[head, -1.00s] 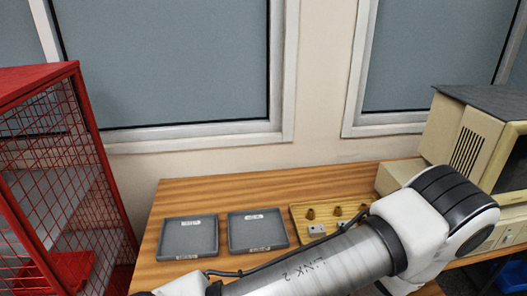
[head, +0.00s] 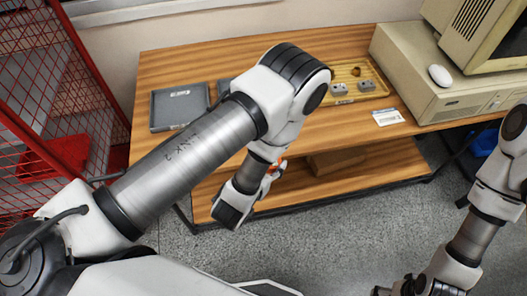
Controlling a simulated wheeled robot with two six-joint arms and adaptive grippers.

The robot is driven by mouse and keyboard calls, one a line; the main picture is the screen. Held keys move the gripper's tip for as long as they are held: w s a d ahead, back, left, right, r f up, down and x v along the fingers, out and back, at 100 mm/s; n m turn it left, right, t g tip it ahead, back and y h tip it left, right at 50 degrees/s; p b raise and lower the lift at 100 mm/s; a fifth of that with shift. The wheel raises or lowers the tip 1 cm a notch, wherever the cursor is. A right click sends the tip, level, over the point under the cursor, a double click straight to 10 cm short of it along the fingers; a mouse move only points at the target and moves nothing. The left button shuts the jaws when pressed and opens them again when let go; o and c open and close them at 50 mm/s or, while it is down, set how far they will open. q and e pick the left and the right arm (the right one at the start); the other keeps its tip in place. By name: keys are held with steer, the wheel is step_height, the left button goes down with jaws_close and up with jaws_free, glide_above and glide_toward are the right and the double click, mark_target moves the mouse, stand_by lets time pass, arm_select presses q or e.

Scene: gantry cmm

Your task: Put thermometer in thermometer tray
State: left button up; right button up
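I cannot pick out a thermometer in the head view. Two dark grey trays lie at the back left of the wooden table: the left tray (head: 168,112) shows mostly, with a white label, and the right tray (head: 223,87) is largely hidden by my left arm. The labels are too small to read, so I cannot tell which is the thermometer tray. My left arm crosses in front of the table and its wrist hangs low before the table's front edge. A small orange and white part shows beside that wrist; the fingers are not clear.
A yellow tray (head: 343,98) holds metal blocks and a brass piece. A white card (head: 388,117) lies at its right. A beige computer (head: 425,75) with a mouse (head: 439,75) fills the table's right end. A red mesh cage (head: 40,70) stands at left. A lower shelf (head: 375,165) runs underneath.

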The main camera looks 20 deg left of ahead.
arm_select(q)
steer(key=w+b, duration=0.1)
steer(key=b, duration=0.3)
steer(key=w+a+f+b, duration=0.1)
steer(key=b, duration=0.3)
steer(key=shift+w+a+f, duration=0.1)
steer(key=shift+a+f, duration=0.05)
steer(key=shift+a, duration=0.05)
steer(key=shift+w+a+r, duration=0.45)
steer(key=shift+w+r, duration=0.15)
steer(key=shift+r, duration=0.05)
steer(key=w+a, duration=0.1)
steer(key=w+a+p, duration=0.1)
steer(key=w, duration=0.1)
steer(key=w+a, duration=0.1)
steer(key=w, duration=0.1)
steer(key=shift+a+f, duration=0.25)
steer(key=shift+f, duration=0.05)
step_height(320, 180, down, 3)
steer(key=shift+w+f, duration=0.1)
steer(key=shift+w, duration=0.05)
steer(key=shift+w+f, duration=0.1)
steer(key=shift+f, duration=0.2)
steer(key=shift+a+f, duration=0.1)
steer(key=o, duration=1.2)
arm_select(e)
step_height(320, 180, down, 9)
steer(key=shift+s+r, duration=0.1)
steer(key=shift+r, duration=0.05)
